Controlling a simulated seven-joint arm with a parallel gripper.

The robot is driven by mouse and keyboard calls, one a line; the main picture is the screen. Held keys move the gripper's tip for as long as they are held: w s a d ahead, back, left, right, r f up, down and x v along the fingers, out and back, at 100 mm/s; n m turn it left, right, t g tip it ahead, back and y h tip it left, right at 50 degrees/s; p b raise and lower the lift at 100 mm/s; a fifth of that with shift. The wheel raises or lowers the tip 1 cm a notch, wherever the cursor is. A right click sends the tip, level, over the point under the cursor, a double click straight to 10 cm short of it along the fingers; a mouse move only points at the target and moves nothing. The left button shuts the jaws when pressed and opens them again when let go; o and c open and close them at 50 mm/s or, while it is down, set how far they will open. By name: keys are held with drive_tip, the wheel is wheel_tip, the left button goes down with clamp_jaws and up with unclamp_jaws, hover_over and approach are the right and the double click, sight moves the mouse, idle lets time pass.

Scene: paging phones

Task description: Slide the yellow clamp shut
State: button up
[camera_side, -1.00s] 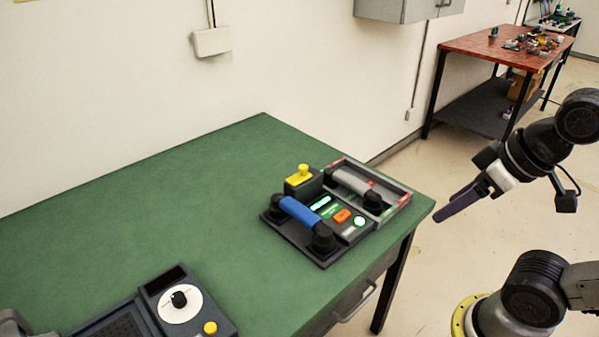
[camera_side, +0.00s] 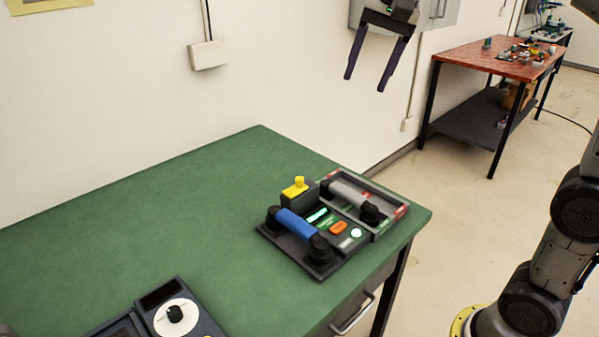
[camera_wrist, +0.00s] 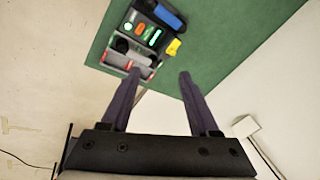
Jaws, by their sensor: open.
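The yellow clamp (camera_side: 295,187) sits on a small dark block at the back of the phone unit on the green table. In the wrist view the yellow clamp (camera_wrist: 173,47) shows at the right side of the unit. Beside it are a blue handset (camera_side: 296,226) and a grey handset (camera_side: 352,194). My gripper (camera_side: 366,85) is open and empty, high above the table and well apart from the clamp, with its fingers pointing down. In the wrist view its two purple fingers (camera_wrist: 160,75) are spread apart.
The green table (camera_side: 150,220) is mostly clear left of the unit. A dark device with a white dial (camera_side: 176,318) stands at the front left. A wall box (camera_side: 208,55) and a grey cabinet (camera_side: 440,12) are on the wall. A red table (camera_side: 500,62) stands behind.

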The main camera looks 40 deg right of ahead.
drive_tip(key=w+d+f+m+g, duration=0.1)
drive_tip(key=w+f+m, duration=0.15)
drive_tip(key=w, duration=0.75)
drive_tip(key=g, duration=0.3)
hover_over(300, 178)
wheel_tip(300, 178, down, 16)
drive_tip(key=shift+m, duration=0.25)
wheel_tip(300, 178, down, 14)
drive_tip(key=shift+r, duration=0.1)
clamp_jaws()
